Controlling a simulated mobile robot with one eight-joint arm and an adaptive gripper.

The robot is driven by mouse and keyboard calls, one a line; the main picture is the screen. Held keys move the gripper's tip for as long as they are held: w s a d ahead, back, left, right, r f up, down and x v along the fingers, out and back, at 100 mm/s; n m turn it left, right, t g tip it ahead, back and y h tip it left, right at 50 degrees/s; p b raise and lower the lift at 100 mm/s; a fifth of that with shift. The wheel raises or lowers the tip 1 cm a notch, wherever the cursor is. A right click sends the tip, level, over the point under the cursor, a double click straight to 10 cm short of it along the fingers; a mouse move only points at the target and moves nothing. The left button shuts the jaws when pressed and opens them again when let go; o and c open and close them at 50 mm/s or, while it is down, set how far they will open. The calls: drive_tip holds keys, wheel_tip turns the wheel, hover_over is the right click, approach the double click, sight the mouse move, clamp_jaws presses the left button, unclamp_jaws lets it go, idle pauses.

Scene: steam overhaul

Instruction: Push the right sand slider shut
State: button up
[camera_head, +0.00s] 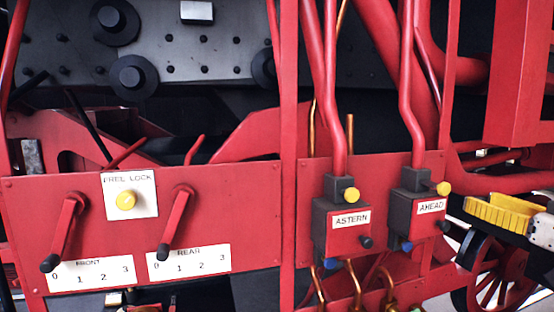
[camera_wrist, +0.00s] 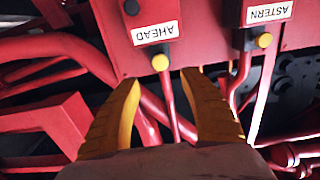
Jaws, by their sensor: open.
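On the right of the red panel is a dark box labelled AHEAD (camera_head: 418,203), with a yellow knob (camera_head: 443,188) at its upper right, a black knob (camera_head: 443,227) and a blue knob (camera_head: 406,246). No part is marked as a sand slider, and I cannot tell its position. A similar box labelled ASTERN (camera_head: 345,240) is to its left. My gripper (camera_head: 485,211) is open and empty, just right of the AHEAD box. In the wrist view, upside down, the AHEAD yellow knob (camera_wrist: 160,62) appears between and just beyond my yellow fingertips (camera_wrist: 162,78).
The left red panel (camera_head: 105,230) carries two levers over FRONT (camera_head: 88,272) and REAR (camera_head: 189,263) scales and a FREL LOCK plate (camera_head: 130,194). Red pipes (camera_head: 412,80) rise from both boxes. A red spoked wheel (camera_head: 495,280) is at lower right.

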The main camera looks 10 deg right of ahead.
sight(447, 188)
drive_tip(key=w, duration=0.3)
drive_tip(key=w+p, duration=0.1)
drive_tip(key=w, duration=0.3)
drive_tip(key=w+a+p, duration=0.1)
drive_tip(key=w, duration=0.2)
drive_tip(key=shift+w, duration=0.3)
clamp_jaws()
